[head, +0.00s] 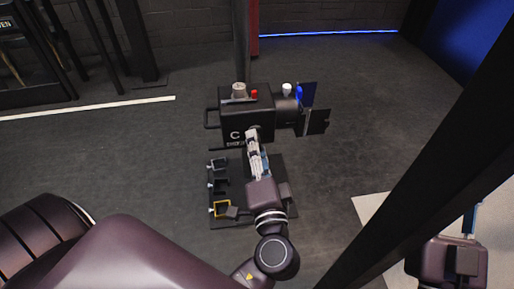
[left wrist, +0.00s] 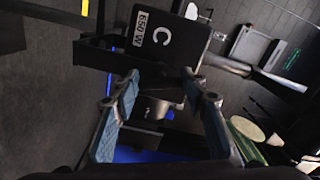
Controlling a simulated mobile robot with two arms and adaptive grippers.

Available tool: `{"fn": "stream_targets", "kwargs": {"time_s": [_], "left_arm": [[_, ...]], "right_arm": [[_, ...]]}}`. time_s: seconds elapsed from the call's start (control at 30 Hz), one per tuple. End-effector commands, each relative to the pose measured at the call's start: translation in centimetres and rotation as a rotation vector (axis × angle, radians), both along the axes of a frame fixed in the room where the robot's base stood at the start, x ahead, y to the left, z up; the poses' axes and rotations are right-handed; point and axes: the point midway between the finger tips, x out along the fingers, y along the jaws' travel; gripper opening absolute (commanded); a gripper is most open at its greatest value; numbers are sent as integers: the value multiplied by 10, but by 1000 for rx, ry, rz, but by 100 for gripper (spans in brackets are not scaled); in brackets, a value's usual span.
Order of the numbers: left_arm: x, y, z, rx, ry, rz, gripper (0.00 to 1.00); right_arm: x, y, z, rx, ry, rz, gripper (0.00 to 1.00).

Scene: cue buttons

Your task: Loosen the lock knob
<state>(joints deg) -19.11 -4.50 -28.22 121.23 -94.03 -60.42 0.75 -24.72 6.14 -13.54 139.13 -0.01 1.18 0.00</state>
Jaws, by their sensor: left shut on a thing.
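A black stage lamp marked "C" (head: 232,106) stands at the middle of the head view; its "650 W" face (left wrist: 160,38) shows in the left wrist view. My left gripper (head: 255,136) reaches up to the lamp's near lower side. In the head view the gripper hides the knob. My right gripper (head: 470,220) is at the lower right, away from the lamp; its fingers are only partly visible.
A dark board (head: 262,217) with several small brackets, one yellow-framed (head: 222,202), lies below the lamp. A dark post (head: 420,150) crosses the right side. Open floor lies left of the lamp.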

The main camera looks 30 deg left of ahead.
Motion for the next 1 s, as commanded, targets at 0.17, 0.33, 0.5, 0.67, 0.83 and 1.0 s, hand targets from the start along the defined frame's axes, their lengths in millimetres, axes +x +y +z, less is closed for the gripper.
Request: {"fn": "stream_targets", "kwargs": {"time_s": [0.17, 0.33, 0.5, 0.67, 0.83, 1.0], "left_arm": [[0, 0, -2, -2, 4, 0, 16], [0, 0, -2, -1, 3, 0, 48], [0, 0, -1, -1, 2, 0, 58], [0, 0, -1, 0, 1, 0, 58], [-8, -6, -1, 0, 4, 0, 58], [-32, -24, -2, -1, 6, -2, 58]], "right_arm": [[0, 0, 0, 0, 0, 0, 40], [0, 0, 0, 0, 0, 0, 40], [0, 0, 0, 0, 1, 0, 40], [0, 0, 0, 0, 1, 0, 40], [0, 0, 0, 0, 1, -1, 40], [0, 0, 0, 0, 1, 0, 40]]}}
